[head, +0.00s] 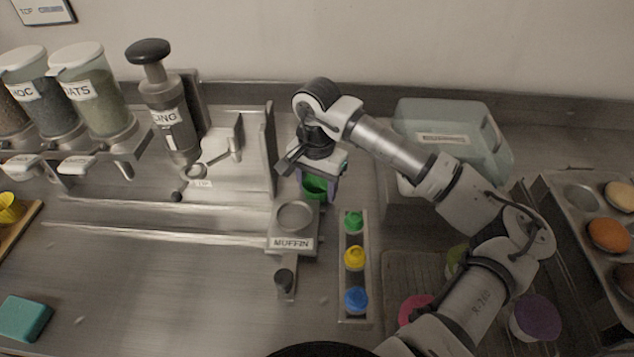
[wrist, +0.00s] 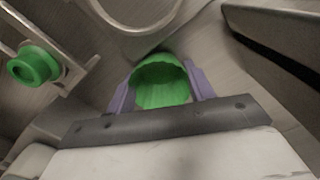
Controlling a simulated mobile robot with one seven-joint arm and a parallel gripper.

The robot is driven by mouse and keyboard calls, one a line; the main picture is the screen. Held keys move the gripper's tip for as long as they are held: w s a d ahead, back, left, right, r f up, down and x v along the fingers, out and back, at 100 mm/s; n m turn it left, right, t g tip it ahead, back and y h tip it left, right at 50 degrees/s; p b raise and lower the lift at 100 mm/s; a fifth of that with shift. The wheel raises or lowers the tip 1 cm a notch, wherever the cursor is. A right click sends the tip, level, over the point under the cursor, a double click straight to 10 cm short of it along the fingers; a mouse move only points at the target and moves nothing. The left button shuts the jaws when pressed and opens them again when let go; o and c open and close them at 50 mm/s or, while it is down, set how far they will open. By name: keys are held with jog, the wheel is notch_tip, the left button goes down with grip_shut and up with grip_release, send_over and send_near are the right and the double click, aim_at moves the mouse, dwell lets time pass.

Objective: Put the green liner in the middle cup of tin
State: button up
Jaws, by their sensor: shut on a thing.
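My gripper (head: 318,192) is shut on the green liner (head: 314,185), holding it just behind the round ring of the MUFFIN stand. In the wrist view the green liner (wrist: 160,82) sits open side up between the two purple fingers of my gripper (wrist: 160,90). A metal tin (head: 560,207) stands at the right edge, far from my gripper. Its visible cups hold a pale, an orange and a dark baked thing, and one back cup looks empty. Part of the tin is cut off by the frame, so I cannot tell its middle cup.
The MUFFIN stand (head: 292,243) is in front of my gripper. A strip with green, yellow and blue knobs (head: 354,258) lies beside it. A pale lidded box (head: 455,135) stands behind my arm. Pink (head: 413,306) and purple (head: 536,318) round things sit front right.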

jog(key=shift+f+b, duration=0.2)
jog(key=shift+b, duration=0.1)
jog(key=o, duration=0.6)
jog(key=shift+r, duration=0.15)
